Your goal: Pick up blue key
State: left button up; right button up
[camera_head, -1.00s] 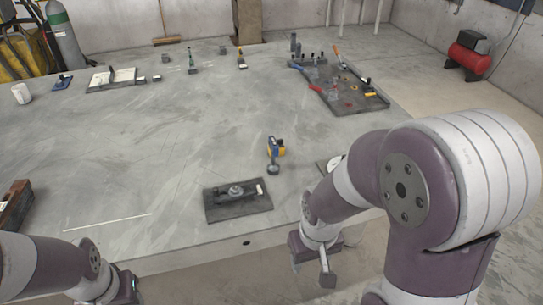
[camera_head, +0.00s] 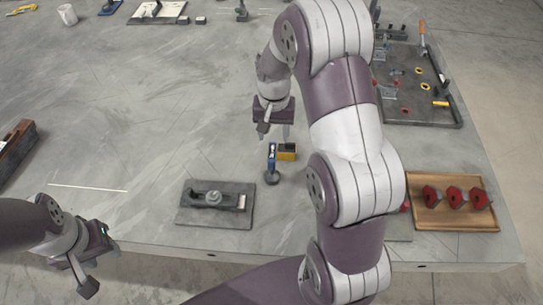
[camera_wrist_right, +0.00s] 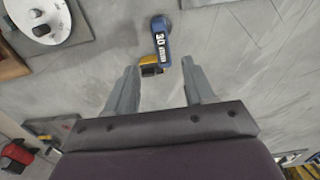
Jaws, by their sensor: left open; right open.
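The yellow block (camera_wrist_right: 151,66) shows between the tips there. My right gripper (camera_head: 275,131) is open and empty, just behind the key; its fingers also show in the wrist view (camera_wrist_right: 160,80). My left gripper (camera_head: 93,262) is open, low at the front-left table edge.
A dark plate with a black fixture (camera_head: 213,199) lies front left of the key. A wooden tray (camera_head: 454,216) with red pieces is at the front right. A dark tool tray (camera_head: 418,112) lies at the back right, partly behind my right arm. The table's left middle is clear.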

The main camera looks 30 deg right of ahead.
aim_at(272, 151)
jog(key=f, duration=0.2)
jog(key=a+f, duration=0.1)
jog(key=shift+a+f, duration=0.1)
jog(key=shift+f, duration=0.25)
jog(key=f, duration=0.1)
jog(key=d+f, duration=0.1)
jog(key=shift+w+f+p, duration=0.35)
jog(key=shift+p, duration=0.05)
jog(key=f, duration=0.2)
jog(key=s+f+p, duration=0.1)
jog(key=f, duration=0.1)
jog(key=shift+a, duration=0.15)
jog(key=shift+w+f, duration=0.1)
jog(key=shift+f, duration=0.1)
jog(key=shift+w+f, duration=0.1)
jog(key=shift+w, duration=0.05)
jog(key=c, duration=1)
pick_arm(q)
jog(key=shift+w+a+r, duration=0.15)
jog(key=shift+r, duration=0.3)
jog(key=shift+w+a+r, duration=0.1)
jog(key=shift+w+r, duration=0.05)
jog(key=shift+r, duration=0.3)
